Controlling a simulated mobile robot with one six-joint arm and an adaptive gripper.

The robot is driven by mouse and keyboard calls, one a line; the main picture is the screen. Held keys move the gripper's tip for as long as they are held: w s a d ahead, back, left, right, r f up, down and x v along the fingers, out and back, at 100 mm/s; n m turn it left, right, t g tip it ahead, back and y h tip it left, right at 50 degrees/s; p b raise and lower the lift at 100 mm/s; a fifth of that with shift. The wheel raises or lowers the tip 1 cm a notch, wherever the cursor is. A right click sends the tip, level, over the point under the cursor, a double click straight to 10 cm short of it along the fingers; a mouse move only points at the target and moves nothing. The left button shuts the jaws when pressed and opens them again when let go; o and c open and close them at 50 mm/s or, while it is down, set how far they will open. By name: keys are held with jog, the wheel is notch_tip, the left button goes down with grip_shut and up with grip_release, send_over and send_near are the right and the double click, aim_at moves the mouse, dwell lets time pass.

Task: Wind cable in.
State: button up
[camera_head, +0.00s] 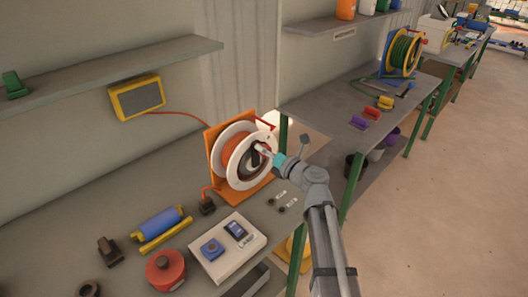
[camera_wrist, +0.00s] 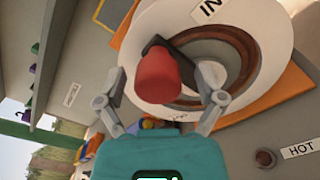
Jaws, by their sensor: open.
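A cable reel with a white flange (camera_head: 235,172) stands in an orange frame (camera_head: 214,135) on the workbench, wound with orange cable. Orange-red cable (camera_head: 180,113) runs from a yellow box (camera_head: 137,96) on the wall towards the reel. My gripper (camera_head: 262,151) is at the reel's front face. In the wrist view, a red crank knob (camera_wrist: 158,78) on a dark arm stands between the fingers of my gripper (camera_wrist: 165,92). The fingers are open, with gaps visible at both sides of the knob. Part of the flange, marked "IN", shows behind it.
A dark plug (camera_head: 207,208) lies by the reel's foot. A white panel (camera_head: 228,247), a blue roll (camera_head: 160,224) and a red canister (camera_head: 166,270) lie nearer on the bench. A second bench (camera_head: 350,95) with a green-cable reel (camera_head: 403,52) stands behind. Open floor is at right.

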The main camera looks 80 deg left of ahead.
jog(key=shift+d, duration=0.1)
jog(key=v, duration=1.1)
jog(key=shift+w+d, duration=0.25)
jog(key=shift+w, duration=0.05)
jog(key=shift+w, duration=0.1)
dwell(0.5)
jog(key=w+d+f+n+t+h+p, duration=0.1)
jog(key=w+d+f+n+t+h, duration=0.2)
jog(key=w+d, duration=0.75)
jog(key=w+d+f+n+t+h, duration=0.1)
jog(key=w+d+f+n+t, duration=0.3)
jog(key=w+d, duration=0.7)
jog(key=w+d+f+n+t+h+p, duration=0.15)
jog(key=w+d+f+n, duration=0.35)
jog(key=w+d, duration=0.55)
jog(key=w+d+f+n+t+h, duration=0.15)
jog(key=w+d, duration=0.25)
jog(key=d, duration=0.5)
jog(key=w+d+f+n+h, duration=0.1)
jog(key=w+d+n+h, duration=0.25)
jog(key=d, duration=0.65)
jog(key=d+n+h, duration=0.3)
jog(key=d+h, duration=0.1)
jog(key=d, duration=2)
jog(key=shift+s+d+f+n+p, duration=0.3)
jog(key=shift+s+d+f+p, duration=0.05)
jog(key=shift+f, duration=0.1)
